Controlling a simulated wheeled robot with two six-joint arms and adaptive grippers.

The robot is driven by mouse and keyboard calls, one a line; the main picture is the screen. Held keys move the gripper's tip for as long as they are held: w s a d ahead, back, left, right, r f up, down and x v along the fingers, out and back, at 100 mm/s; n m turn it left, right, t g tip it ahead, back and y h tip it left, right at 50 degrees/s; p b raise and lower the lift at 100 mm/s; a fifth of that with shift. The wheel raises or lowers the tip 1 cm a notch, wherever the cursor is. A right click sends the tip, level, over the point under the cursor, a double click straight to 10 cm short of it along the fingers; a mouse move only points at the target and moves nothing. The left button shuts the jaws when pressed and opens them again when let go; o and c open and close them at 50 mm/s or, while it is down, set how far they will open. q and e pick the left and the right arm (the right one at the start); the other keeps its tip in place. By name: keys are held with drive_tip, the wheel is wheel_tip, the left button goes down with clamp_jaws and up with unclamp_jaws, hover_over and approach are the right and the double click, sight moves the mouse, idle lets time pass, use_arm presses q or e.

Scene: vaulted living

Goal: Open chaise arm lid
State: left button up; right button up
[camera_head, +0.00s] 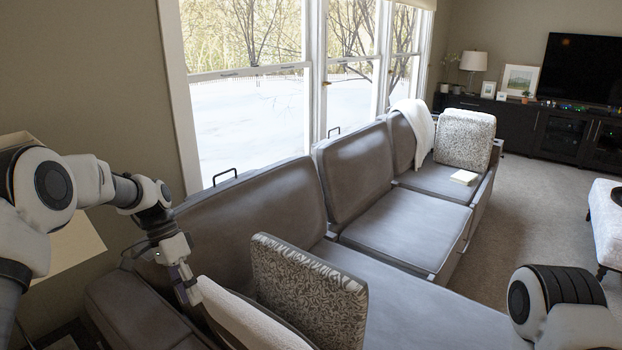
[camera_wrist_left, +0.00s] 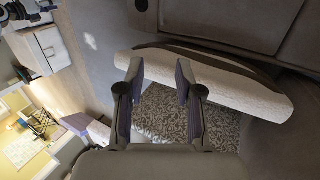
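The chaise arm (camera_head: 135,312) is the grey padded block at the lower left of the head view, and its lid looks closed. My left gripper (camera_head: 188,290) points down just right of the arm, above a white cushion (camera_head: 245,318). In the left wrist view my left gripper (camera_wrist_left: 159,75) is open, its two fingers apart with nothing between them. Beyond the fingers are the white cushion (camera_wrist_left: 225,85) and a patterned cushion (camera_wrist_left: 160,110). My right gripper is out of view.
A patterned cushion (camera_head: 310,290) stands on the chaise to the right. A beige box-like shape (camera_head: 75,245) is behind my left arm.

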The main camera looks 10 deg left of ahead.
use_arm(q)
drive_tip(key=s+d+f+g+y, duration=0.1)
drive_tip(key=s+d+f+g, duration=0.2)
drive_tip(key=s+f, duration=0.65)
drive_tip(key=s+d+f+g+y, duration=0.1)
drive_tip(key=s+d+f+g, duration=0.15)
drive_tip(key=s+f, duration=0.75)
drive_tip(key=s+d+f+n+t+y, duration=0.1)
drive_tip(key=s+f, duration=0.3)
drive_tip(key=s, duration=0.5)
drive_tip(key=s+f+n+t+y, duration=0.1)
drive_tip(key=s+f+n+t, duration=0.1)
drive_tip(key=s+f, duration=0.3)
drive_tip(key=s, duration=0.4)
drive_tip(key=shift+d+n+t, duration=0.3)
drive_tip(key=shift+d+t, duration=0.05)
drive_tip(key=w+n+t, duration=0.1)
drive_tip(key=w+t, duration=0.1)
drive_tip(key=w+n+t, duration=0.1)
drive_tip(key=w+t, duration=0.1)
drive_tip(key=shift+w+r+n+t, duration=0.1)
drive_tip(key=shift+w+n+t, duration=0.2)
drive_tip(key=shift+w, duration=0.1)
drive_tip(key=c, duration=0.4)
drive_tip(key=shift+w, duration=0.2)
clamp_jaws()
